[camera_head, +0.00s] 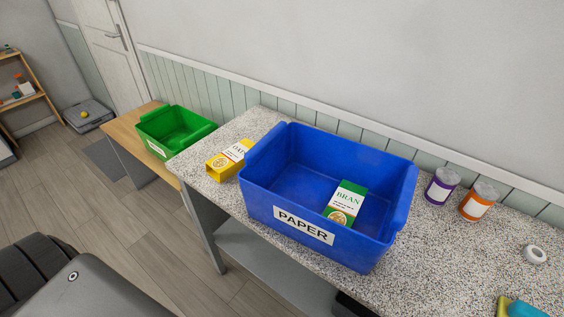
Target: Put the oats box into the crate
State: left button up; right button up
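The oats box (226,162) is yellow with a white label. It lies on the speckled counter at its left end, close beside the left wall of the blue crate. The blue crate (262,205) has a white PAPER label and stands open on the counter. A green and white bran box (345,203) is inside it. A smaller green crate (154,131), also labelled, sits on a lower wooden table at the left; its label is too small to read. Neither of my grippers is in view.
A purple-labelled can (440,187) and an orange-labelled can (477,201) stand right of the blue crate. A white ring-shaped item (535,255) and a yellow and teal item (524,309) lie further right. The counter (450,260) is clear between them. A wall runs behind.

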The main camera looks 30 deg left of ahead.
aim_at(297, 197)
jog(key=z, duration=1.15)
jog(key=k, duration=0.85)
jog(key=u, duration=1.5)
jog(key=i, duration=0.5)
jog(key=u, duration=0.05)
